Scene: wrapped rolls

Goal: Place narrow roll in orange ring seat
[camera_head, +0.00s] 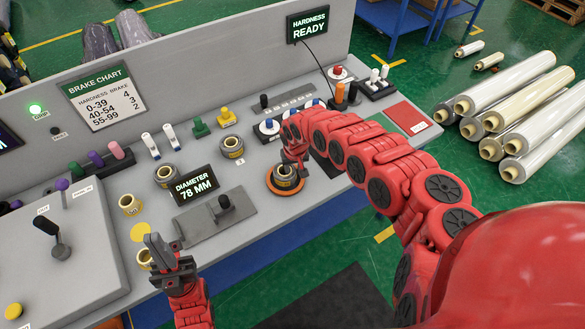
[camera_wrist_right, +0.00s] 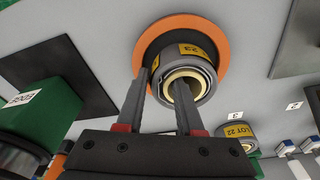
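A grey-wrapped roll (camera_head: 285,172) with a pale core and a yellow label stands upright at the orange ring seat (camera_head: 271,186). In the right wrist view the roll (camera_wrist_right: 204,62) lies inside the outline of the orange ring (camera_wrist_right: 222,42); whether it rests fully on the seat is unclear. My right gripper (camera_wrist_right: 164,78) straddles the roll's wall, one finger outside and one at the core opening. Whether it squeezes the wall is unclear. My left gripper (camera_head: 170,252) is open and empty above the panel's front edge, near a small yellow-cored roll (camera_head: 144,260).
Two other rolls (camera_head: 167,176) (camera_head: 232,147) stand behind the diameter display (camera_head: 195,185). A yellow roll (camera_head: 130,205) stands at left. A lever plate (camera_head: 215,220) lies between my grippers. Levers and knobs crowd the back. A green block (camera_wrist_right: 35,115) is left in the wrist view.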

